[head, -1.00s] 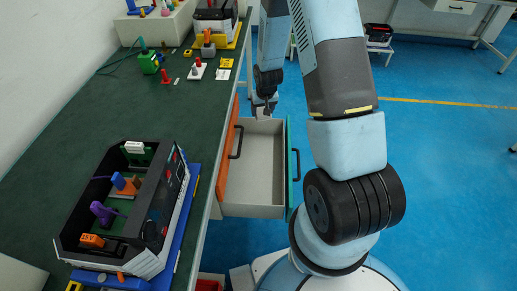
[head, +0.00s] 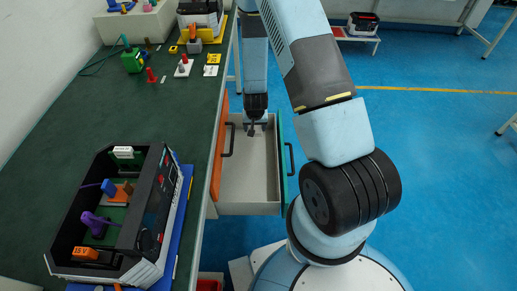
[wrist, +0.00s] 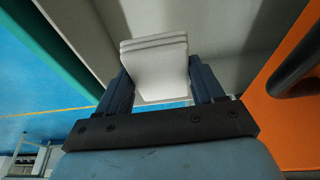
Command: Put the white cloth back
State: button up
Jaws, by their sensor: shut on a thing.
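The white cloth (wrist: 157,62) shows in the wrist view as a folded, layered white piece between my gripper's two fingers. My gripper (wrist: 160,88) is shut on it. In the head view my gripper (head: 251,130) points down at the far end of the open drawer (head: 248,188); the cloth is too small to make out there. The drawer's pale interior looks empty apart from my gripper. In the wrist view the drawer's pale walls surround the cloth; I cannot tell whether the cloth touches the drawer floor.
An orange drawer front (head: 218,150) with a dark handle stands left of the open drawer, and a teal front (head: 284,160) is on its right. The green bench (head: 150,110) holds a black case (head: 150,235) with coloured parts.

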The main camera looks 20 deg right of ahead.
send_over(256, 148)
jog(key=s, duration=0.1)
jog(key=shift+m, duration=0.3)
notch_tip(256, 148, down, 6)
jog(key=shift+a+f, duration=0.1)
jog(key=shift+f, duration=2.55)
jog(key=o, duration=0.9)
jog(key=shift+o, duration=0.2)
